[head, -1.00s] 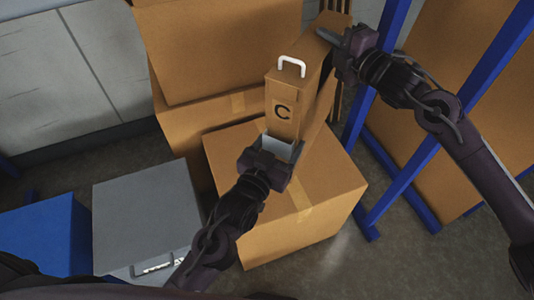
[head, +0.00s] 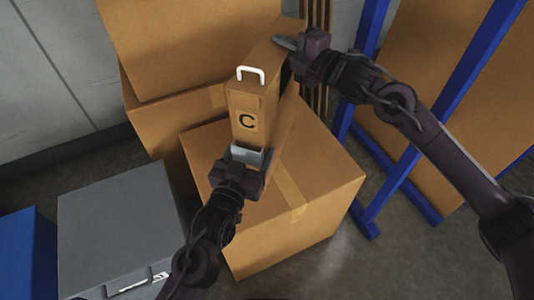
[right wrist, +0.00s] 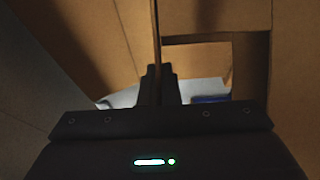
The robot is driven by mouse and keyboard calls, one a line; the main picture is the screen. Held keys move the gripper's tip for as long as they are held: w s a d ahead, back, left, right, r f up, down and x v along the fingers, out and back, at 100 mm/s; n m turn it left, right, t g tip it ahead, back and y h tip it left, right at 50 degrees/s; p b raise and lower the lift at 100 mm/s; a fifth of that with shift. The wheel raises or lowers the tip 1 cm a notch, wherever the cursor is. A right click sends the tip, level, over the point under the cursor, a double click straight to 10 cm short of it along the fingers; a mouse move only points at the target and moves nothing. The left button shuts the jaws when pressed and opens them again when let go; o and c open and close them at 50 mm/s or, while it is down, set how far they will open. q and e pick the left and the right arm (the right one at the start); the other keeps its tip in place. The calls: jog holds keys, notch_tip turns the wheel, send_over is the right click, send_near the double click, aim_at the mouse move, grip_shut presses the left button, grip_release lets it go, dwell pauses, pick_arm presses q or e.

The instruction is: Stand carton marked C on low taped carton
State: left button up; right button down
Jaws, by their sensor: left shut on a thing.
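The carton marked C (head: 247,122) is brown and narrow, with a white handle on its top. It appears upright over the low taped carton (head: 325,185), which has a pale tape strip. My left gripper (head: 248,155) is shut on carton C's lower front. It hides the lower end, so I cannot tell whether that end touches the carton below. Brown cardboard runs back from the C face towards my right gripper (head: 285,44); where carton C ends is unclear. In the right wrist view my right fingers (right wrist: 162,82) are close together beside a cardboard edge.
Large stacked cartons (head: 190,50) stand behind on the left. A grey box (head: 115,225) and a blue box (head: 25,255) are at lower left. A blue rack (head: 400,185) with upright brown panels stands on the right. Bare floor (head: 345,260) shows at lower right.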

jog(key=shift+f, duration=0.15)
